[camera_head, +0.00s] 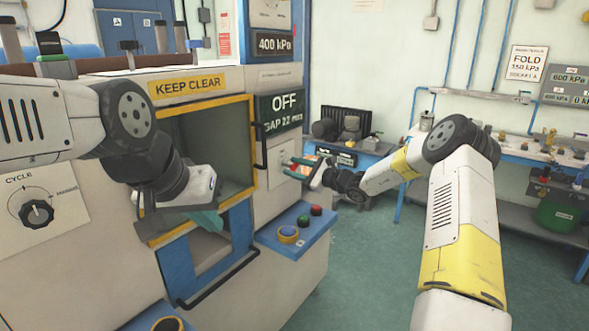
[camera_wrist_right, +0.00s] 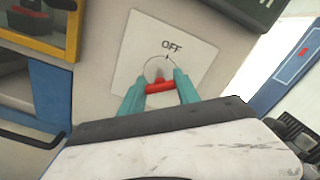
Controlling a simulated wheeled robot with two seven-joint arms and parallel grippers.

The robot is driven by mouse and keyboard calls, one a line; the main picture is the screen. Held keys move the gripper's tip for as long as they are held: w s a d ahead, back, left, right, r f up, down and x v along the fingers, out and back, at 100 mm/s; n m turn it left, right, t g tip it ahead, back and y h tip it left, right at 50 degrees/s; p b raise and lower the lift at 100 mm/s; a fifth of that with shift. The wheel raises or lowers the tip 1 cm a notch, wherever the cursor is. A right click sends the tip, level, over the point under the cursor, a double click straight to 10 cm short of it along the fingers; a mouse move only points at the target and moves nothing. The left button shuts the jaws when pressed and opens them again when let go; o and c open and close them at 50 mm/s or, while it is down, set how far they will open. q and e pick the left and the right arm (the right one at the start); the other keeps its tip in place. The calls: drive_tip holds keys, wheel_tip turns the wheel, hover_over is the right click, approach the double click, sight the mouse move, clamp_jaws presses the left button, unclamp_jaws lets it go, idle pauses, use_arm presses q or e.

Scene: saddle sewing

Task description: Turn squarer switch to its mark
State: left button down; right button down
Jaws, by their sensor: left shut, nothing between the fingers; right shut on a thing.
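The squarer switch (camera_wrist_right: 160,87) is a red handle on a white square plate (camera_wrist_right: 188,46) marked OFF, on the machine's side wall. In the right wrist view my right gripper (camera_wrist_right: 159,79) has its teal fingers shut on the red handle, one on each side. In the head view the right gripper (camera_head: 303,168) reaches in from the right to the plate (camera_head: 282,156). My left gripper (camera_head: 207,221) is shut and empty in front of the yellow-framed opening, its teal fingertips low. The handle's pointer against its mark is partly hidden by the fingers.
A dark sign (camera_head: 280,112) reading OFF is above the plate. A blue ledge (camera_head: 303,238) with several push buttons juts out below. A CYCLE knob (camera_head: 37,213) is at left. A KEEP CLEAR label (camera_head: 187,86) tops the opening. Benches stand along the back wall; the floor between is clear.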

drive_tip(key=n, duration=0.5)
drive_tip(key=shift+n, duration=0.3)
drive_tip(key=n, duration=0.5)
drive_tip(key=shift+f, duration=0.1)
drive_tip(key=shift+n, duration=0.3)
drive_tip(key=c, duration=0.9)
unclamp_jaws()
drive_tip(key=v, duration=0.8)
drive_tip(key=shift+a, duration=0.1)
